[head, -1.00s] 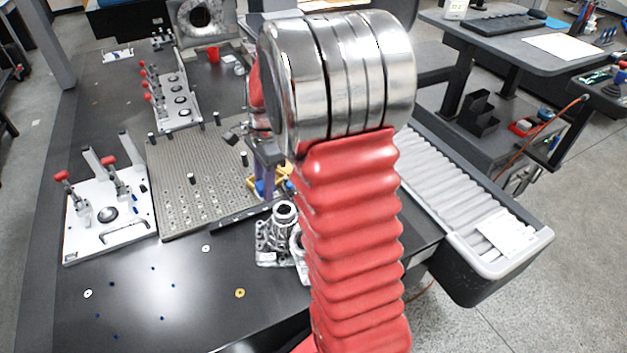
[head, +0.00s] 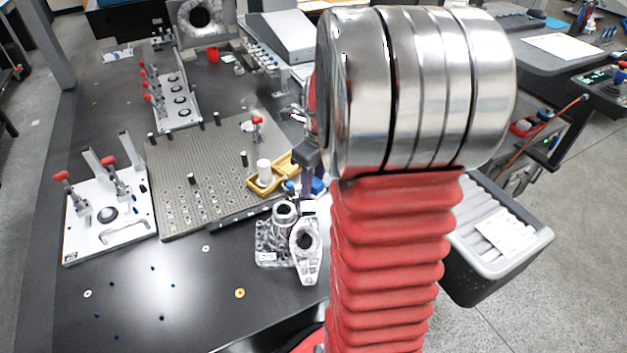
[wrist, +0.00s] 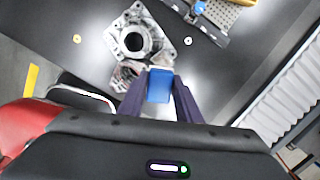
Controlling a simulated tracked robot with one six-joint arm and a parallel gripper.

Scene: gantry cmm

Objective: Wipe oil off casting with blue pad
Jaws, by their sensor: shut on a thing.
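My gripper (wrist: 160,95) is shut on the blue pad (wrist: 160,86), which sits between the two dark fingertips in the wrist view. In the head view the blue pad (head: 318,186) shows below my wrist, partly hidden by my arm. A silver casting with a round upright bore (head: 283,215) stands on the dark table, and a flatter silver casting (head: 304,252) is beside it on the right. In the wrist view the bored casting (wrist: 138,40) lies beyond the pad, and the flatter casting (wrist: 124,76) is partly hidden by the left finger. I cannot make out oil.
A yellow tray (head: 265,184) with a white cylinder and a blue-topped item is behind the castings. A perforated fixture plate (head: 200,190) and a white clamp plate (head: 105,230) are to the left. A grey bin (head: 497,250) is at right.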

